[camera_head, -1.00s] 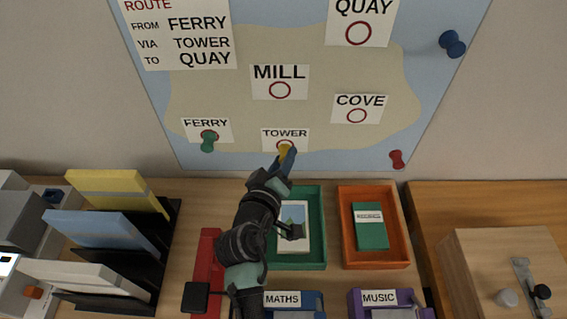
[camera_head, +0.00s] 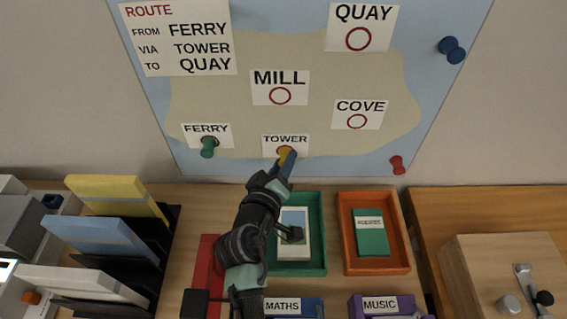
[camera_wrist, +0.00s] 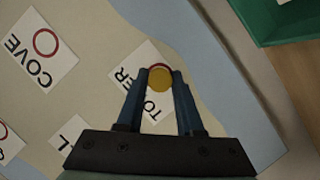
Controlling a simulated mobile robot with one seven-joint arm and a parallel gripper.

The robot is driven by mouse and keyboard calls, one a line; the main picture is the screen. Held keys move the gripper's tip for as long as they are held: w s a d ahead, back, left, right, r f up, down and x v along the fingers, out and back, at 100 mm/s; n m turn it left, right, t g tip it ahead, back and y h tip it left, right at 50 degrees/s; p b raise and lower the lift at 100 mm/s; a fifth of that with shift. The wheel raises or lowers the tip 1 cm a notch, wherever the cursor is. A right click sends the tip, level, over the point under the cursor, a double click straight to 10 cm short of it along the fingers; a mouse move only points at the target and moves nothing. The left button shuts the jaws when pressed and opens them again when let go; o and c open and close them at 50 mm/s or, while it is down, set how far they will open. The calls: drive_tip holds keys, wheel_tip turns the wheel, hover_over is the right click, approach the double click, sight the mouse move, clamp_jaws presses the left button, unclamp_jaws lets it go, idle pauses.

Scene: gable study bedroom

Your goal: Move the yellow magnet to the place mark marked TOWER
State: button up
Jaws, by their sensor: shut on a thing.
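The yellow magnet (camera_head: 284,154) is at the TOWER place mark (camera_head: 286,140) on the map board, covering most of its red ring. My gripper (camera_head: 288,158) is shut on the magnet. In the wrist view, the yellow magnet (camera_wrist: 160,78) sits between the two blue fingers of my gripper (camera_wrist: 160,82). Part of the red ring shows just beyond it on the TOWER label (camera_wrist: 128,78). I cannot tell whether the magnet touches the board.
A green magnet (camera_head: 208,148) is on the FERRY mark. Blue (camera_head: 452,48) and red (camera_head: 397,165) magnets are near the board's right edge. Below stand a green tray (camera_head: 318,262), an orange tray (camera_head: 376,268) and upright folders (camera_head: 105,240).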

drive_tip(key=o, duration=1.1)
drive_tip(key=shift+c, duration=0.2)
drive_tip(key=s+p, duration=0.1)
drive_tip(key=s, duration=0.6)
idle(0.7)
